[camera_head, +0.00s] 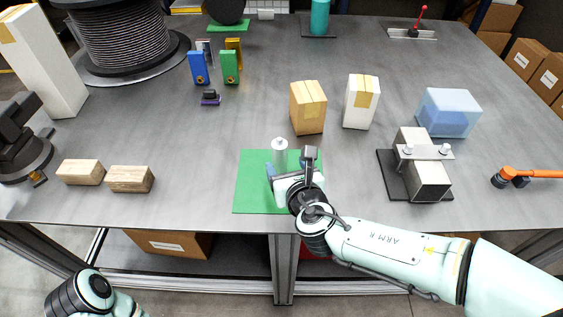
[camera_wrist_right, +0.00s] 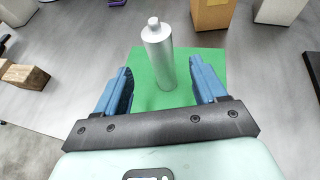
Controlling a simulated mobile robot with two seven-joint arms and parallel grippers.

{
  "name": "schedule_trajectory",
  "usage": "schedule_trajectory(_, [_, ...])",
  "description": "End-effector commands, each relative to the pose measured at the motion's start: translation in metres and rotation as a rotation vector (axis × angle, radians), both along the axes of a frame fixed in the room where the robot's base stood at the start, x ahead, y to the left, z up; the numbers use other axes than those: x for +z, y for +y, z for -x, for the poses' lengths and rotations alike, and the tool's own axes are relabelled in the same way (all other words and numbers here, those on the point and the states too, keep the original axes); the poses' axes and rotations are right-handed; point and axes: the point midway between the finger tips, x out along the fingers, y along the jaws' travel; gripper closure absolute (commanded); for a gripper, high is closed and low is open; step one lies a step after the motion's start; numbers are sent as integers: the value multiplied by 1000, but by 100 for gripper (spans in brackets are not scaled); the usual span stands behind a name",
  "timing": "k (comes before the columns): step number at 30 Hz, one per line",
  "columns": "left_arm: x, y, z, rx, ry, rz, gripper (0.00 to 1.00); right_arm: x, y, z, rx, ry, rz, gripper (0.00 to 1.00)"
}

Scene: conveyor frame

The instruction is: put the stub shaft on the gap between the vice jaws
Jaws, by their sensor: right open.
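The stub shaft (camera_head: 280,155) is a silver cylinder with a narrower knob on top. It stands upright on a green mat (camera_head: 250,190). My right gripper (camera_head: 290,175) is just in front of it, open and empty. In the right wrist view the shaft (camera_wrist_right: 158,55) shows between the lines of the two blue fingers (camera_wrist_right: 161,80), with space on both sides. A grey block fixture with a bolted cross strap (camera_head: 424,152) on a dark plate stands to the right; it may be the vice, but I cannot make out a gap. My left gripper is out of view.
Behind the mat stand a cardboard box (camera_head: 308,108) and a white box (camera_head: 360,102). A translucent blue bin (camera_head: 447,112) is behind the fixture. Two wooden blocks (camera_head: 130,179) lie left. An orange-handled tool (camera_head: 530,174) lies far right. The table between wooden blocks and mat is clear.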

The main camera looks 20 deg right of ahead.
Motion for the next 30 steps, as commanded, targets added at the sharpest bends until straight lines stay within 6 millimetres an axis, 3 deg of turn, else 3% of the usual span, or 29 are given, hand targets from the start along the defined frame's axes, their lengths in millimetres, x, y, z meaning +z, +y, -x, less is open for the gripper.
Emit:
schedule_trajectory(3, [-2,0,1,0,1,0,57,-9,0,-18,-2,3,-2,29])
schedule_trajectory(11, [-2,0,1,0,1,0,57,-15,-1,-37,-2,2,-2,29])
schedule_trajectory(19, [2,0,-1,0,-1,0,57,-27,-1,-73,-3,1,-3,29])
schedule_trajectory(28, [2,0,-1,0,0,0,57,-30,-1,-79,-3,0,-3,29])
schedule_trajectory(29, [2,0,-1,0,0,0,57,-30,-1,-79,-3,0,-3,36])
schedule_trajectory(30, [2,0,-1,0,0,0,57,-30,-1,-79,-3,0,-3,49])
